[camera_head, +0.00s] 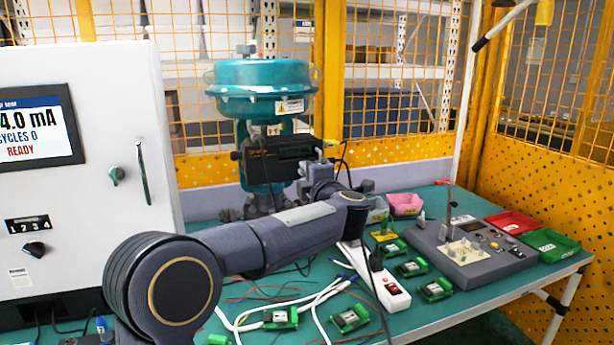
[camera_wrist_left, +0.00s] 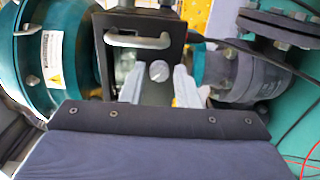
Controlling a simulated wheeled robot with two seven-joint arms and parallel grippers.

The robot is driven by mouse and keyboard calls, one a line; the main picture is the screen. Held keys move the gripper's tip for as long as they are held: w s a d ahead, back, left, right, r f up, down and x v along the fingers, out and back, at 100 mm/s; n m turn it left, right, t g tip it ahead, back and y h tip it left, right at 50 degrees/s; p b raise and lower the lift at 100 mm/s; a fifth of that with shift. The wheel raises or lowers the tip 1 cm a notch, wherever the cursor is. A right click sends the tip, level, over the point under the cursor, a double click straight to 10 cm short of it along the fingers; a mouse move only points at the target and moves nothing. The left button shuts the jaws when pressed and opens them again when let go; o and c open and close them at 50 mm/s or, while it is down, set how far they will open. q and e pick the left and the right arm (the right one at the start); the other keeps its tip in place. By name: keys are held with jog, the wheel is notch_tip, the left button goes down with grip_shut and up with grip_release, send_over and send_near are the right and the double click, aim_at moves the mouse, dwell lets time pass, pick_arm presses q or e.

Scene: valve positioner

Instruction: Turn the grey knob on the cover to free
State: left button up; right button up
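The black positioner (camera_head: 275,158) is mounted on the teal valve actuator (camera_head: 262,90) in the head view. In the left wrist view, its dark cover (camera_wrist_left: 155,98) carries a light grey bar handle (camera_wrist_left: 140,40) and a round grey knob (camera_wrist_left: 159,71). My left gripper (camera_wrist_left: 158,82) is open, with one finger on each side of the knob in that view. Gaps show between the fingers and the knob, and I cannot tell how far the tips are from the cover. In the head view, my left arm reaches to the positioner's right end, where the knob is hidden. My right gripper is not in view.
A white control cabinet (camera_head: 85,130) with a screen stands at the left. The green table (camera_head: 425,205) holds a power strip (camera_head: 372,272), several green circuit modules, a grey test panel (camera_head: 470,250) and red and green trays. Loose cables lie beneath my left arm.

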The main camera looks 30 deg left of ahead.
pick_arm(q)
jog(key=v, duration=0.7)
jog(key=shift+s+d, duration=0.2)
jog(key=shift+s, duration=0.05)
